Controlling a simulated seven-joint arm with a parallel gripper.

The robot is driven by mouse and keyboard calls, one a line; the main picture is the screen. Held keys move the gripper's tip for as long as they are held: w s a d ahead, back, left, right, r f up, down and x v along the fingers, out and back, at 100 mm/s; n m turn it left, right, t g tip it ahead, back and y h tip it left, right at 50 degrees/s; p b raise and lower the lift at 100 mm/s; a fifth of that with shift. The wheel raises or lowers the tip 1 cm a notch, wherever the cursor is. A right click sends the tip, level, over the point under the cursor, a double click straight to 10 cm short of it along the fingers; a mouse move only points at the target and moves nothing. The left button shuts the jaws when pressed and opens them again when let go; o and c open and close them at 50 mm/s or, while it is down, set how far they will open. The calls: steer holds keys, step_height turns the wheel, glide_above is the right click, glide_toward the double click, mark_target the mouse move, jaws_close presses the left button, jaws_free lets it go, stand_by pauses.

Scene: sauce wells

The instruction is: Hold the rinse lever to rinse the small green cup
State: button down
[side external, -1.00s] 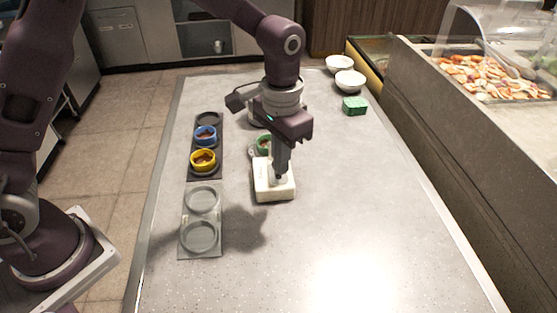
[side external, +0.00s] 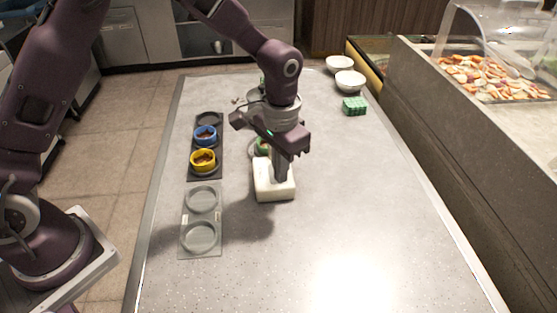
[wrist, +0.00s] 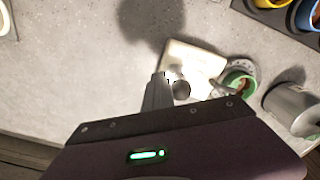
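The small green cup (side external: 262,146) sits just behind the white rinser block (side external: 263,190), partly hidden by my wrist in the side view. In the wrist view the green cup (wrist: 238,82) rests on a round grey seat beside the white block (wrist: 190,58), and something brown shows inside it. A dark round lever knob (wrist: 181,89) is right beside my fingertips. My gripper (side external: 281,178) points down over the block. Its fingers (wrist: 163,82) look shut together; I cannot tell whether they touch the lever.
A dark tray (side external: 207,145) at the left holds a blue cup (side external: 205,135) and a yellow cup (side external: 203,160). A grey tray with two empty wells (side external: 200,212) is in front. White bowls (side external: 350,81) and a green sponge-like block (side external: 355,106) stand back right.

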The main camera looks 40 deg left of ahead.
steer(key=shift+w+a+f, duration=0.15)
steer(key=shift+w+a, duration=0.8)
steer(key=shift+a, duration=0.05)
stand_by(1.2)
steer(key=s+d, duration=0.4)
step_height(320, 180, up, 8)
steer(key=shift+w+a, duration=0.2)
stand_by(0.4)
